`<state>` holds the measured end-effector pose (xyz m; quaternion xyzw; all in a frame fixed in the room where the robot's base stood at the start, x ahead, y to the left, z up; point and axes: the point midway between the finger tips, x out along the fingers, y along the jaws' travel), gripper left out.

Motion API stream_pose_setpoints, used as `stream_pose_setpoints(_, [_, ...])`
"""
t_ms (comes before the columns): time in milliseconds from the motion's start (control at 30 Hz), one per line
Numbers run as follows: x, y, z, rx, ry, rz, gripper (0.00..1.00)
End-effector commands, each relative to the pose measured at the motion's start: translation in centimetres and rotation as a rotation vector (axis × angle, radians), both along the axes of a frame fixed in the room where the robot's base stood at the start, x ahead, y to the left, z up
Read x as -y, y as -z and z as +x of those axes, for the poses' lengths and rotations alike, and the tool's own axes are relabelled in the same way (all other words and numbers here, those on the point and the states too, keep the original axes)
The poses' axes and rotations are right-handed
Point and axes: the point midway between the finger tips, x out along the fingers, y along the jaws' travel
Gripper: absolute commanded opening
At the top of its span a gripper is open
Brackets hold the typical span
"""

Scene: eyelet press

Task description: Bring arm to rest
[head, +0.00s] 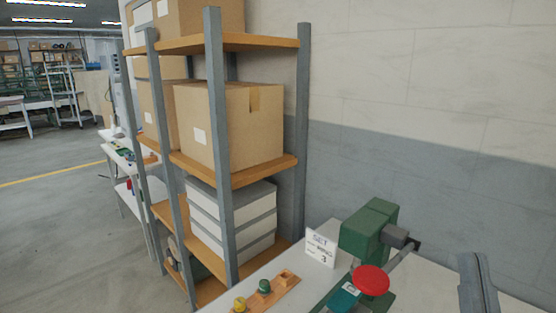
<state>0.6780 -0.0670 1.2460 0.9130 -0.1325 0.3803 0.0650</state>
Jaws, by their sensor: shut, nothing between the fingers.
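The green eyelet press (368,231) stands on the white bench top (318,281) at the lower right. Its lever runs up to the right behind a round red knob (371,280). A teal part (344,297) shows at the lower left of the knob, cut by the bottom edge. My gripper does not show in the head view. A grey upright shape (478,285) rises at the bottom right; I cannot tell what it is.
A sign (320,248) reading "SET" and "3" stands left of the press. A wooden strip (272,293) holds yellow and green pieces. A shelf rack (219,140) with cardboard boxes (230,125) and white boxes (232,219) stands behind. Open floor (60,230) lies left.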

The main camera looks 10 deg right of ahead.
Motion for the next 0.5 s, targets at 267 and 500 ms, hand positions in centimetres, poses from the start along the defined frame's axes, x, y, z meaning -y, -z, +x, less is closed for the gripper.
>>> stream_pose_setpoints(267, [-2.0, 12.2, -3.4, -0.360, -0.086, 0.170, 0.00])
stream_pose_setpoints(500, [-4.1, 20.6, -9.5, -0.657, -0.140, 0.229, 0.00])
